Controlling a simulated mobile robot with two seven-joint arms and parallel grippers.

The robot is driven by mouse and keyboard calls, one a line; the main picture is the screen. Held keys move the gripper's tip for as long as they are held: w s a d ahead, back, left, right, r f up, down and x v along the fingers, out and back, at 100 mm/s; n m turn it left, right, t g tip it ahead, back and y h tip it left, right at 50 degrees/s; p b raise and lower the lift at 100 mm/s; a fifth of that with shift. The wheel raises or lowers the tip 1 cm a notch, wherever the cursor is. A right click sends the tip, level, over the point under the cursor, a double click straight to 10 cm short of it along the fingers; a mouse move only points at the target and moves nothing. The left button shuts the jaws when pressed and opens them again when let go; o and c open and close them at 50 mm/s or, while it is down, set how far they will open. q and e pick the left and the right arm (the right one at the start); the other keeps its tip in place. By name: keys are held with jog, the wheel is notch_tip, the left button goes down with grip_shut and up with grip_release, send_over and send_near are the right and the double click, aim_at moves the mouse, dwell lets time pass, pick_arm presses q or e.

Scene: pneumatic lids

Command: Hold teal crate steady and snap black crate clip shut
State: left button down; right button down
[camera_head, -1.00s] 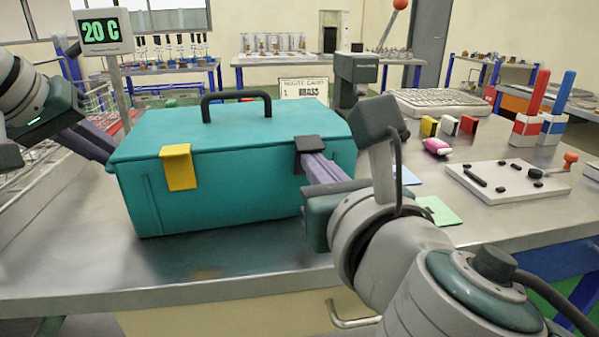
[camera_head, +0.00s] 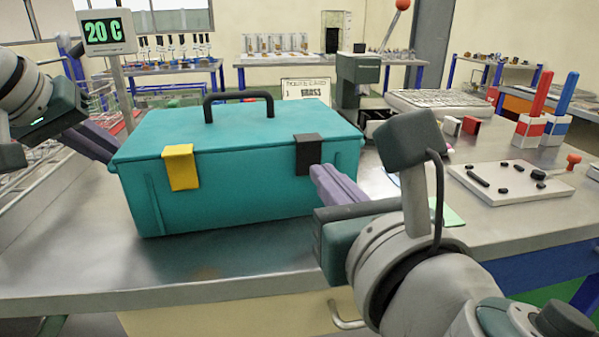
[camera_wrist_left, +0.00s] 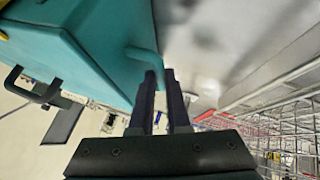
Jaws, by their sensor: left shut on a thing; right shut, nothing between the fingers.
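The teal crate (camera_head: 235,195) stands upright on the metal bench, lid down, with a black carry handle (camera_head: 238,95) on top. A yellow clip (camera_head: 180,168) and the black clip (camera_head: 308,154) both lie over the lid's edge and down against its front. My left gripper (camera_head: 110,156) is at the crate's left end; in the left wrist view its fingers (camera_wrist_left: 160,76) are shut on a teal side grip (camera_wrist_left: 145,55). My right gripper (camera_head: 316,172) is shut and empty, its tips just below and right of the black clip. Whether they touch the crate is unclear.
To the right are a white board with black parts (camera_head: 510,182), red and blue posts (camera_head: 545,122), small coloured blocks (camera_head: 452,125) and a keyboard-like tray (camera_head: 440,101). A wire rack (camera_head: 40,165) stands left. Bench front is clear.

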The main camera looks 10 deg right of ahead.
jog(key=shift+s+d, duration=0.1)
jog(key=shift+s, duration=0.7)
jog(key=shift+s, duration=0.1)
jog(key=s+d+r, duration=0.1)
jog(key=s, duration=1)
jog(key=shift+s+r, duration=0.15)
jog(key=shift+s, duration=0.25)
pick_arm(q)
jog(key=c, duration=0.8)
grip_release()
jog(key=shift+r, duration=0.15)
